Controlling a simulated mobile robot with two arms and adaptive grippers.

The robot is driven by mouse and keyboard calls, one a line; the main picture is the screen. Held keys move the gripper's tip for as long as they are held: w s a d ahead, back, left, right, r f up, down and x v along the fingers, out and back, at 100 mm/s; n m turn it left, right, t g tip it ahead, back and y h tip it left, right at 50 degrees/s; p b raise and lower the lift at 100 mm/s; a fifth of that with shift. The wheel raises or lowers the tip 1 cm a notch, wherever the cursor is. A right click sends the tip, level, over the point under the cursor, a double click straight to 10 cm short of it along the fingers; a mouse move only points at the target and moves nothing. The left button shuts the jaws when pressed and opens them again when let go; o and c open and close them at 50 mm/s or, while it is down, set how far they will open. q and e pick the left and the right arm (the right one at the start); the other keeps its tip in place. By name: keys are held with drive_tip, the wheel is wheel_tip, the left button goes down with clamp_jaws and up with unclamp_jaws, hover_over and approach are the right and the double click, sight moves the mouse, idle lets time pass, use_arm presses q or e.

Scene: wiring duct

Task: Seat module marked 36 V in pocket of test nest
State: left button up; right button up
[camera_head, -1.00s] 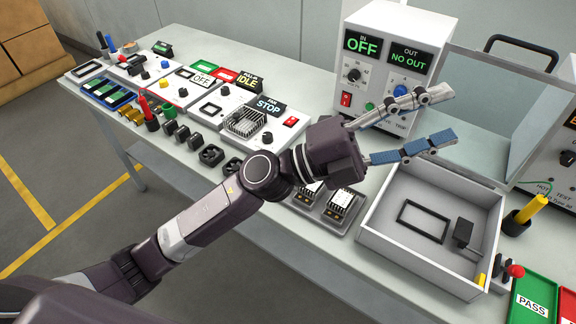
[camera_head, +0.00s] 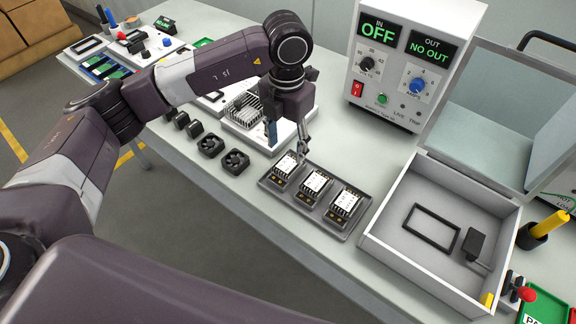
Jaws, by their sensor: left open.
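Three black-and-white modules lie in a row in a grey tray (camera_head: 312,210): a left module (camera_head: 285,164), a middle module (camera_head: 315,182) and a right module (camera_head: 344,203). Their markings are too small to read, so I cannot tell which is 36 V. The grey box (camera_head: 390,242) with its raised clear lid, seemingly the test nest, stands to the right; a black rectangular frame (camera_head: 432,229), seemingly the pocket, lies empty on its floor. My left gripper (camera_head: 288,148) is open, pointing down just above and behind the left module. My right gripper is out of view.
A power unit (camera_head: 408,65) reading OFF and NO OUT stands behind the tray. Two black fans (camera_head: 223,152) lie left of the tray. A black block (camera_head: 474,244) sits in the box. A yellow-handled tool (camera_head: 545,229) stands right of it. Bare bench lies between tray and power unit.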

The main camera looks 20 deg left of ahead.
sight(287, 164)
use_arm(q)
wheel_tip(287, 164, down, 6)
drive_tip(key=p, duration=0.2)
drive_tip(key=shift+f+p, duration=0.2)
drive_tip(key=shift+p, duration=0.1)
drive_tip(key=shift+f, duration=0.15)
drive_tip(key=c, duration=1)
drive_tip(key=shift+w, duration=0.1)
drive_tip(key=shift+c, duration=0.7)
